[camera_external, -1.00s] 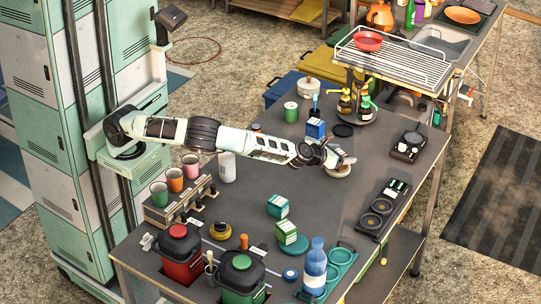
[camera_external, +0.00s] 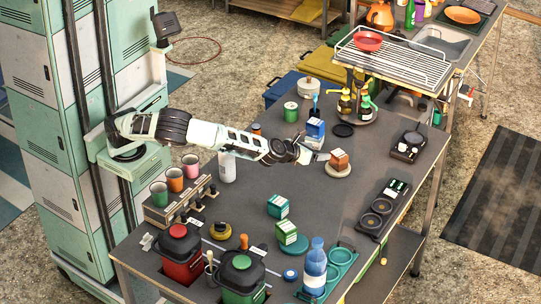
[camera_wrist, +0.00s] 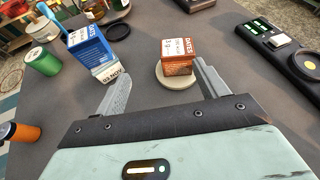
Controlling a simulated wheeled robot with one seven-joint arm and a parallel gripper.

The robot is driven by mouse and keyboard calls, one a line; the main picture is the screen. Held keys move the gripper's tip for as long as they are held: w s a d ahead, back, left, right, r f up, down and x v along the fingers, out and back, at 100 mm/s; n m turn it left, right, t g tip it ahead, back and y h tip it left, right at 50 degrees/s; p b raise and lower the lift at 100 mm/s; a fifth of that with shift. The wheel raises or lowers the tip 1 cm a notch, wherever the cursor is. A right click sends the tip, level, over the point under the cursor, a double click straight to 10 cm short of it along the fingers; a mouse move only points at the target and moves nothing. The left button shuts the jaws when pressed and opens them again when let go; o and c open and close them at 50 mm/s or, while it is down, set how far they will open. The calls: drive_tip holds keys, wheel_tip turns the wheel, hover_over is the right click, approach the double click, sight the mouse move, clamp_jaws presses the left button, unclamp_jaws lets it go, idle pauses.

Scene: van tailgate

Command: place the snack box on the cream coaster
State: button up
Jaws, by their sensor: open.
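An orange-brown snack box (camera_external: 339,158) stands upright on the round cream coaster (camera_external: 337,171). In the wrist view the box (camera_wrist: 177,58) has a white label reading like "DATES", and the coaster's rim (camera_wrist: 174,83) shows below it. My gripper (camera_external: 314,156) is just left of the box in the outside view. In the wrist view its two fingers (camera_wrist: 161,75) are spread wide with nothing between them. The right finger reaches close to the coaster's right side; I cannot tell whether it touches.
A blue box (camera_wrist: 88,48) stands on a white box (camera_wrist: 107,70) beyond my left finger. Teal-and-white boxes (camera_external: 278,207) and a blue bottle (camera_external: 315,268) stand nearer the camera. The table right of the coaster is clear.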

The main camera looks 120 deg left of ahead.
drive_tip(key=s+a+n+g+h, duration=0.1)
drive_tip(key=s+n, duration=0.3)
drive_tip(key=s, duration=0.3)
drive_tip(key=s+a+n+g+h, duration=0.1)
drive_tip(key=s+n+g+h, duration=0.1)
drive_tip(key=s+n, duration=0.3)
drive_tip(key=s+a+f+n+g+h, duration=0.1)
drive_tip(key=s+n, duration=0.4)
drive_tip(key=s, duration=0.5)
drive_tip(key=shift+a+g, duration=0.6)
drive_tip(key=s+d+r+n+h, duration=0.1)
drive_tip(key=s+d+n+h, duration=0.6)
drive_tip(key=s+d+n, duration=0.7)
drive_tip(key=s+d, duration=0.2)
drive_tip(key=s, duration=0.3)
drive_tip(key=shift+s+d+r+n+t+h, duration=0.2)
drive_tip(key=shift+d+n+t+h, duration=0.1)
drive_tip(key=shift+d+n+h, duration=0.1)
